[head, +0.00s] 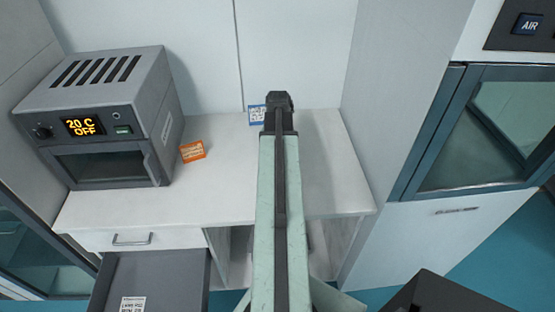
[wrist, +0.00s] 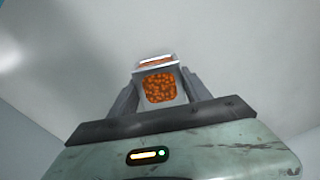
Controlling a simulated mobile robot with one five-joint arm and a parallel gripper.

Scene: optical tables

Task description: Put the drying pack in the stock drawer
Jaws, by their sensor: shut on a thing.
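My gripper (wrist: 158,95) is shut on a small white pack with a window of orange beads (wrist: 160,87), which looks like the drying pack. In the head view my gripper (head: 279,101) is over the back of the white counter, seen from behind, and the pack in it is hidden. A dark grey drawer (head: 170,275) stands pulled out below the counter at lower left. A white printed label or packet (head: 132,304) shows in it. I cannot read whether this is the stock drawer.
A grey oven (head: 100,120) reading "20 C OFF" stands on the counter (head: 225,180) at left. An orange packet (head: 192,151) lies beside it. A blue-and-white card (head: 257,115) is by the back wall. A glass-doored cabinet (head: 480,130) is at right.

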